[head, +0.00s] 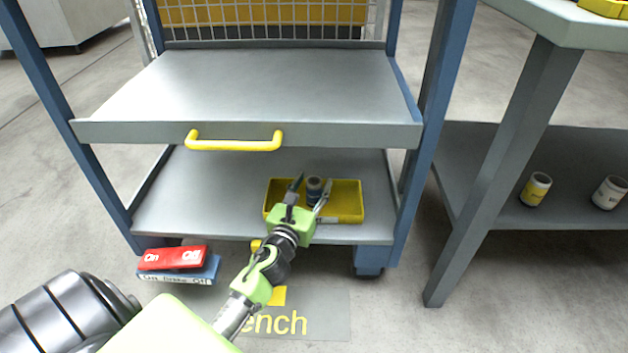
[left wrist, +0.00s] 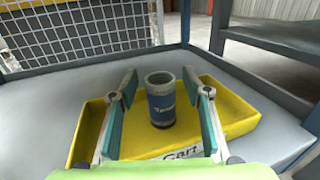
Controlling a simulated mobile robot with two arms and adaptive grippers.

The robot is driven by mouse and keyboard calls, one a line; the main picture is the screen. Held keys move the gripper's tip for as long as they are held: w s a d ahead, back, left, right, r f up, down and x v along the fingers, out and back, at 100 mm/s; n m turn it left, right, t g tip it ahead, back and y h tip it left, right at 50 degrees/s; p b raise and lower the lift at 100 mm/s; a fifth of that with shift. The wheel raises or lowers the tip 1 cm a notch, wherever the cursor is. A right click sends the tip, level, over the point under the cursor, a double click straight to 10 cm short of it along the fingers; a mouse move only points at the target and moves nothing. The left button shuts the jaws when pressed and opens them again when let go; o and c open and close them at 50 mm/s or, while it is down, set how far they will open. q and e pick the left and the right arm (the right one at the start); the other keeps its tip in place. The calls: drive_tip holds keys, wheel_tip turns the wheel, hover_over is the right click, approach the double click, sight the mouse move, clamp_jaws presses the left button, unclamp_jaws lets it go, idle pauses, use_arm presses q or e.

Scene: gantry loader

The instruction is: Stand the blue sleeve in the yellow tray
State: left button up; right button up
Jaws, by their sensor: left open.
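The blue sleeve (left wrist: 161,102) is a short hollow cylinder with a grey rim and a blue band. In the left wrist view it stands upright inside the yellow tray (left wrist: 242,112). In the head view the sleeve (head: 314,188) shows in the yellow tray (head: 346,203) on the cart's lower shelf. My left gripper (head: 309,187) is open, with its fingers on either side of the sleeve; the left wrist view shows gaps between them and the sleeve. The sleeve's base is seen against the tray floor. My right gripper is not in view.
The cart's upper shelf (head: 250,85) with a yellow handle (head: 235,142) hangs above the lower shelf (head: 200,200). A red pedal (head: 172,258) is at the lower left. Two small cylinders, one yellow-banded (head: 536,189) and one white (head: 610,192), stand on the right bench's shelf.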

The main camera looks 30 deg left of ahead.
use_arm(q)
drive_tip(key=v, duration=1)
drive_tip(key=shift+s+r, duration=0.1)
drive_tip(key=shift+s, duration=0.15)
